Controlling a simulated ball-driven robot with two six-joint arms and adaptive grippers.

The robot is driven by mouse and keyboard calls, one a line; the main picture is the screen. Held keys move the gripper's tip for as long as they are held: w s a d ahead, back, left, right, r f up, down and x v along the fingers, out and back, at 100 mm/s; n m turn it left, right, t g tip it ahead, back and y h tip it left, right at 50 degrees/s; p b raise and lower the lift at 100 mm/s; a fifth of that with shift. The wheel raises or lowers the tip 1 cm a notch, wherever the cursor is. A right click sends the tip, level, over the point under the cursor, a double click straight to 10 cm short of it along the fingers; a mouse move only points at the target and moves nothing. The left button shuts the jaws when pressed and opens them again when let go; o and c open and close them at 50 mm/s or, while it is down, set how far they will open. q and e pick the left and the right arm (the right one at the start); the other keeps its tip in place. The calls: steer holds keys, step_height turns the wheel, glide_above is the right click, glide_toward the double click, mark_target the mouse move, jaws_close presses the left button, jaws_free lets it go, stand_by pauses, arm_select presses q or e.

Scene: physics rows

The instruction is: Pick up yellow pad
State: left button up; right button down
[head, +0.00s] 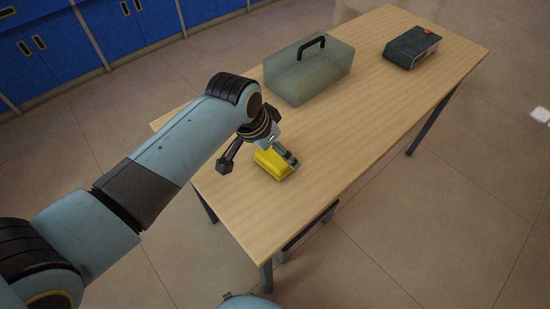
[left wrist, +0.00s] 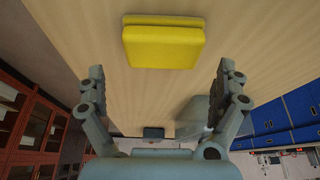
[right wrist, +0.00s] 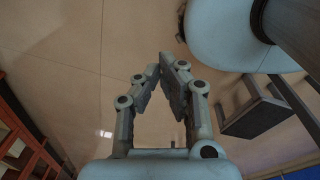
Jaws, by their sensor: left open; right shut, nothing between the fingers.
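The yellow pad (head: 272,164) lies on the near left part of the wooden table (head: 340,150), partly hidden behind my left gripper (head: 257,165). In the left wrist view the yellow pad (left wrist: 163,45) is a flat block with a second layer showing along its edge. My left gripper (left wrist: 160,85) is open and empty, and the pad sits ahead of the space between its fingers, not touching them. My right gripper (right wrist: 168,65) is shut and empty, pointing over the floor.
A translucent greenish case with a black handle (head: 308,72) stands farther back on the table. A dark box with an orange spot on top (head: 411,47) is at the far end. Blue cabinets (head: 50,45) line the back left. The table between pad and box is clear.

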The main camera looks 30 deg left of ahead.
arm_select(q)
steer(key=x, duration=0.4)
steer(key=shift+a+b, duration=0.1)
steer(key=shift+b, duration=0.25)
steer(key=shift+w+f, duration=0.2)
steer(key=shift+f, duration=0.2)
arm_select(e)
steer(key=shift+w+d+f, duration=0.15)
steer(key=shift+w, duration=0.45)
steer(key=shift+w+d+f, duration=0.1)
steer(key=shift+w+f, duration=0.05)
steer(key=shift+w, duration=0.45)
steer(key=shift+s+d, duration=0.1)
arm_select(q)
steer(key=shift+r, duration=0.1)
steer(key=shift+c, duration=1)
steer(key=c, duration=0.8)
arm_select(e)
steer(key=shift+s, duration=0.3)
